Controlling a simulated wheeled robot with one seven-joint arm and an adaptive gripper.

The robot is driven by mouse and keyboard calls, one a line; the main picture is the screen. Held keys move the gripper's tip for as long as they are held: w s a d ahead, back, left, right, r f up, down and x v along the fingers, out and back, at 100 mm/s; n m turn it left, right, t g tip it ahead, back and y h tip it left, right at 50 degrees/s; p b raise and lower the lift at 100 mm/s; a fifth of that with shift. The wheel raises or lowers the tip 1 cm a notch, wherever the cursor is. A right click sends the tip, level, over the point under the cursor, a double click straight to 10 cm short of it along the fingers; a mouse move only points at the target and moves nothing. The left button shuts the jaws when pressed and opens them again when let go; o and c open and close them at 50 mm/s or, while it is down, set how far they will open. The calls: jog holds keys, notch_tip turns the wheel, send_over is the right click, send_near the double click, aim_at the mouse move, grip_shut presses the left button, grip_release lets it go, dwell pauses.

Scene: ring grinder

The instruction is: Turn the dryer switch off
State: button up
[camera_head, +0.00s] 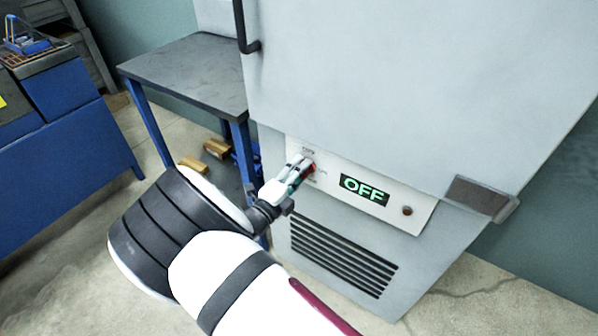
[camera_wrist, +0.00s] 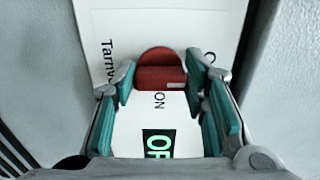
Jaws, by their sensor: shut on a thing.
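The dryer (camera_head: 400,90) is a large light-grey cabinet with a white control panel (camera_head: 420,212) on its lower front. A display (camera_head: 365,190) on the panel reads OFF in green letters. The red dryer switch (camera_head: 312,168) is at the panel's left end, mostly hidden by my gripper (camera_head: 304,167). In the wrist view the red switch (camera_wrist: 160,72) sits between the teal finger pads of my gripper (camera_wrist: 160,80), which is shut on it. The word ON is printed beside the switch, and part of the display (camera_wrist: 158,143) shows there.
A vent grille (camera_head: 340,257) is below the panel, and a small indicator (camera_head: 407,211) is right of the display. A blue-legged metal table (camera_head: 190,65) stands left of the dryer. A blue cabinet (camera_head: 70,150) is at far left. A door latch (camera_head: 480,196) sticks out at right.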

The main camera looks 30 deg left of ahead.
jog(key=shift+f, duration=0.1)
dwell(0.3)
jog(key=o, duration=1.2)
jog(key=shift+c, duration=0.2)
jog(key=s+a, duration=0.1)
jog(key=s, duration=1.1)
